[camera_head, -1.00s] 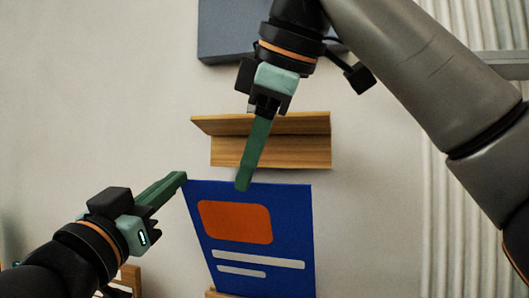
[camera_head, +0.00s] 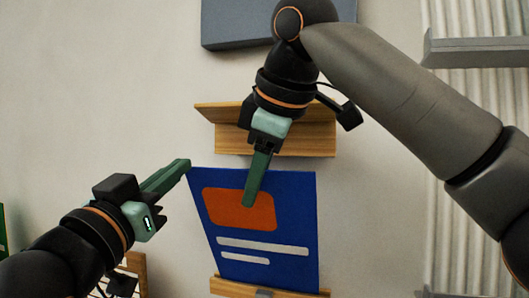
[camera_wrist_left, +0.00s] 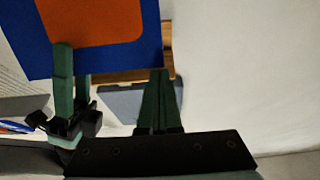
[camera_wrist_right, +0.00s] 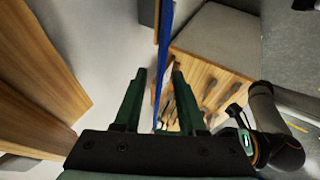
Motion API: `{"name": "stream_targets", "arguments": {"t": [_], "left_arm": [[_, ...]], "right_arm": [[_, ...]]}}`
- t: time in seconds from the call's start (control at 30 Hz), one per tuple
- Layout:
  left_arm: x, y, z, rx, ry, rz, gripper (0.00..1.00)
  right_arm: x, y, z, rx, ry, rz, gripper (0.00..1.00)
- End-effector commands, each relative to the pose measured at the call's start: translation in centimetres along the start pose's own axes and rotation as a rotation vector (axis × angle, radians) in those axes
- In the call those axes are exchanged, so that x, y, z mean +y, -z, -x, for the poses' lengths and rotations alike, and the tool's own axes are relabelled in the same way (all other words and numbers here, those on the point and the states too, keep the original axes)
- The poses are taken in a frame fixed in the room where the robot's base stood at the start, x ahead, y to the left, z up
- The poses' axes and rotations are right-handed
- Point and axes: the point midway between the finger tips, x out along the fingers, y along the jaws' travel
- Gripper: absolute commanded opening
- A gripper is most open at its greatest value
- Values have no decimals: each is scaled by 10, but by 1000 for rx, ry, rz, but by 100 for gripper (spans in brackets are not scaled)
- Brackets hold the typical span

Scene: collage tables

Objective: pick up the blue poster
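The blue poster (camera_head: 295,205), with an orange block and pale bars, stands upright on a wooden ledge (camera_head: 225,285). My right gripper (camera_head: 250,204) comes from above at the poster's top edge. One finger overlaps the poster's front; the other is hidden in the head view. In the right wrist view the poster (camera_wrist_right: 163,60) shows edge-on between the parted fingers (camera_wrist_right: 158,72). My left gripper (camera_head: 187,164) is shut and empty at the poster's upper left corner. In the left wrist view its fingertips (camera_wrist_left: 161,73) are by the corner of the poster (camera_wrist_left: 95,60); contact is unclear.
A second wooden ledge (camera_head: 300,140), empty, is on the wall above the poster. A grey-blue panel (camera_head: 230,25) is higher up. A ribbed white surface (camera_head: 455,130) and a grey shelf (camera_head: 480,48) are at the right. The wall left of the poster is clear.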

Motion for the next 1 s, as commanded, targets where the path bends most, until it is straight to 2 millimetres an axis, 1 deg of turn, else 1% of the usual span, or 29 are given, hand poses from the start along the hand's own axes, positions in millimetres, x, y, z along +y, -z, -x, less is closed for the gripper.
{"name": "stream_targets", "arguments": {"t": [0.03,0.1,0.2,0.3,0.47,0.7,0.73,0.77,1.0], "left_arm": [[0,-6,-1,-17,1,1,0],[0,-6,-1,-17,1,1,0],[0,-6,-1,-17,1,1,0],[0,-6,-1,-17,1,1,0],[0,-6,-1,-18,1,1,0],[0,-6,-1,-18,1,1,0],[0,-6,-1,-18,1,1,0],[0,-6,-1,-18,1,1,0],[0,-6,-1,-18,1,1,0]], "right_arm": [[0,-1,-10,-2,1,0,40],[0,-1,-22,-1,1,-1,40],[0,-1,-35,0,0,-2,40],[0,0,-44,0,0,-2,40],[0,0,-50,1,0,-2,40],[0,0,-50,1,0,-1,40],[0,0,-50,1,0,-1,39],[0,0,-50,1,0,-1,36],[0,0,-50,1,0,-1,8]]}}
